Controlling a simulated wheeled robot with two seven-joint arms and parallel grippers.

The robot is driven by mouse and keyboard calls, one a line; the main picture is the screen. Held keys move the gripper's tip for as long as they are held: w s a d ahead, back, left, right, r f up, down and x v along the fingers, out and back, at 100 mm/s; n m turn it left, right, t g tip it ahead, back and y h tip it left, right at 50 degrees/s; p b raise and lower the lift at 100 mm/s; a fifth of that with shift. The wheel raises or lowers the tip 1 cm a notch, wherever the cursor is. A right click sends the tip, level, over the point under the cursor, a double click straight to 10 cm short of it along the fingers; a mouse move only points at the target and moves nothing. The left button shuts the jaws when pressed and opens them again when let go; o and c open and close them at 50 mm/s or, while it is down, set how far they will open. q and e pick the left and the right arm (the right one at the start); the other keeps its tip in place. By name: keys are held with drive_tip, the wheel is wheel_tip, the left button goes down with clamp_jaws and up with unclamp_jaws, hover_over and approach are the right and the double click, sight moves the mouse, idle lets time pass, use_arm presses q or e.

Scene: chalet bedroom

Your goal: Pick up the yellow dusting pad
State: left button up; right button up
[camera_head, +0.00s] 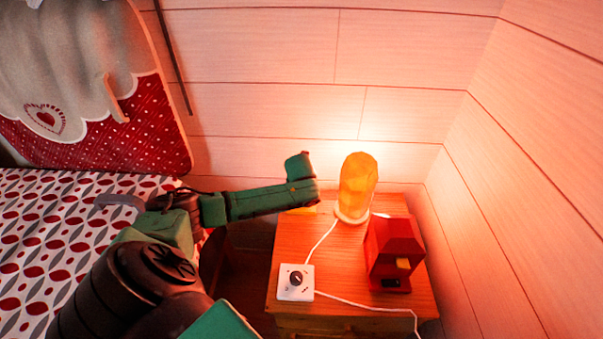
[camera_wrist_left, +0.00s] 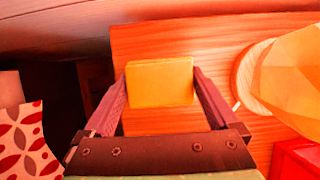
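The yellow dusting pad (camera_wrist_left: 160,82) is a flat-sided yellow block at the nightstand's back left in the left wrist view. In the head view only a yellow sliver of it (camera_head: 303,210) shows below my arm. My left gripper (camera_wrist_left: 161,72) has its two fingers spread wide, one along each side of the pad. The fingertips look very close to the pad's sides; I cannot tell whether they touch. In the head view my left arm reaches over the nightstand's left edge and hides the fingers. My right gripper is not in view.
The wooden nightstand (camera_head: 330,262) carries a lit orange lamp (camera_head: 358,185), a red box-shaped object (camera_head: 392,252) and a white dial box (camera_head: 295,282) with cables. A patterned bed (camera_head: 60,235) lies left. Plank walls close off the back and right.

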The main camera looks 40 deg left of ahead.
use_arm(q)
drive_tip(key=c, duration=0.8)
drive_tip(key=shift+r, duration=0.1)
wheel_tip(320, 180, up, 20)
drive_tip(key=p, duration=0.3)
